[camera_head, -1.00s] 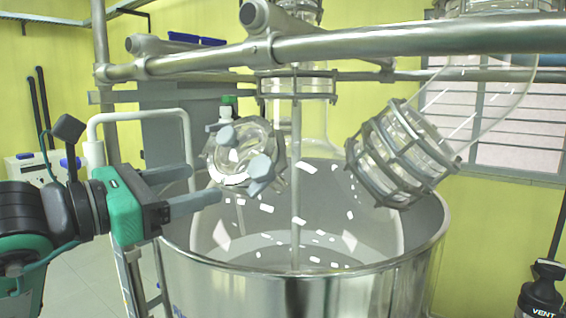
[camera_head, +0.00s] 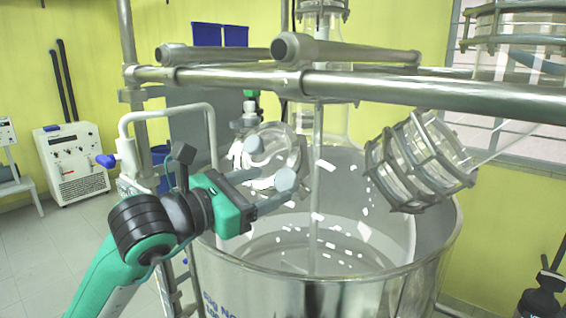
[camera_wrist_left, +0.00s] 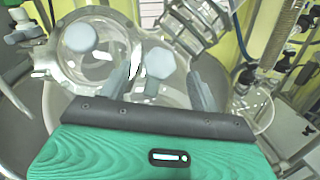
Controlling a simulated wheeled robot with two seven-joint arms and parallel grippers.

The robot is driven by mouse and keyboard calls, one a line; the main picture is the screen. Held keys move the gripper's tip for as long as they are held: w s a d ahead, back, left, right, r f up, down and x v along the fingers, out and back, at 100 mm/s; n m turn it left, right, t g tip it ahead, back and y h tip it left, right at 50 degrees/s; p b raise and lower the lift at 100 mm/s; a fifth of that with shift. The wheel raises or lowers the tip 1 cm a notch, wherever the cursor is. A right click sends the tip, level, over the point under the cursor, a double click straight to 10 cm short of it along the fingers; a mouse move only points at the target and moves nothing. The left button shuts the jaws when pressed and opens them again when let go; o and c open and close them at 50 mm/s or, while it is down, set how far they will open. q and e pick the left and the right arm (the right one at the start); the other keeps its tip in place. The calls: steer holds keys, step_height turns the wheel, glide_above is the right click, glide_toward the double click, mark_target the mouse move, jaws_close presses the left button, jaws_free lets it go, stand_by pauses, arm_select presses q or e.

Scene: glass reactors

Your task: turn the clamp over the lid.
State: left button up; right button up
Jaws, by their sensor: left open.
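The round glass lid (camera_head: 268,152) sits on a port at the near left of the glass vessel, and it also shows in the left wrist view (camera_wrist_left: 92,66). A grey clamp knob (camera_head: 286,180) is at its lower right edge; in the left wrist view this knob (camera_wrist_left: 160,62) looks hexagonal. Another grey knob (camera_head: 252,144) is at the lid's upper left, also seen in the left wrist view (camera_wrist_left: 79,37). My left gripper (camera_head: 270,189) is open at the lower right knob. In the left wrist view its fingers (camera_wrist_left: 160,82) lie either side of that knob; contact cannot be told.
A steel rail (camera_head: 400,88) crosses above the vessel. The large steel tank (camera_head: 320,297) is below the lid. A caged glass flange (camera_head: 415,165) juts out to the right. A bent white pipe (camera_head: 165,110) rises behind my left arm.

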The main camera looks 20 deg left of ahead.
mark_target(281, 181)
arm_select(q)
steer(key=p+x, duration=0.1)
steer(key=x, duration=0.3)
steer(key=shift+r, duration=0.1)
steer(key=shift+w+d+p, duration=0.25)
steer(key=shift+w+p, duration=0.05)
steer(key=shift+w, duration=0.1)
steer(key=c, duration=1)
